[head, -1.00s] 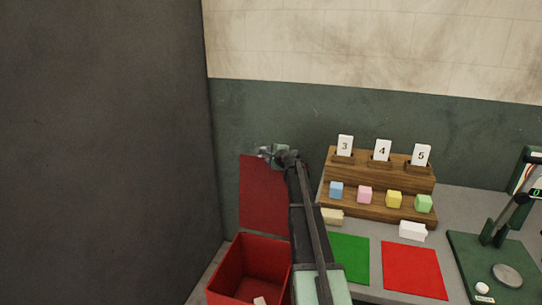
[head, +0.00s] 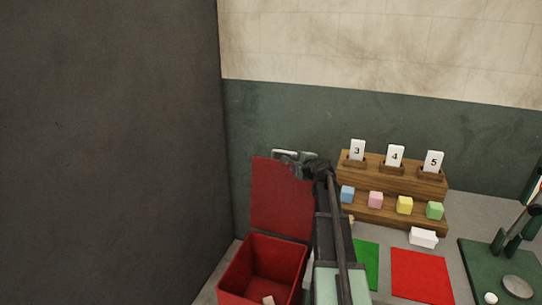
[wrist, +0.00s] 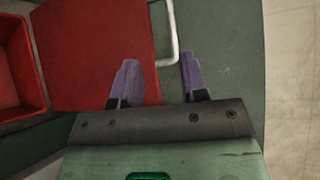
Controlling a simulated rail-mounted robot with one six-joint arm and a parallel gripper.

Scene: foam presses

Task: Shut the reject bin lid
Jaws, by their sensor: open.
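The reject bin (head: 263,268) is a red open box at the lower middle of the head view, with a small pale block (head: 268,300) inside. Its red lid (head: 281,195) stands raised against the green wall behind the bin. My gripper (head: 286,155) is at the lid's top edge. In the wrist view the lid (wrist: 95,50) fills the upper left, and a pale metal handle (wrist: 174,35) sticks out from its edge. My gripper (wrist: 160,80) is open, its purple fingers apart; the left finger overlaps the lid and the handle's near end lies between them. The bin (wrist: 18,65) shows at far left.
A wooden stepped rack (head: 398,190) with numbered cards and coloured cubes stands to the right. A red mat (head: 421,276), a green mat (head: 366,262), a white block (head: 423,237) and a green press (head: 500,265) share the grey table. A dark wall (head: 105,150) fills the left.

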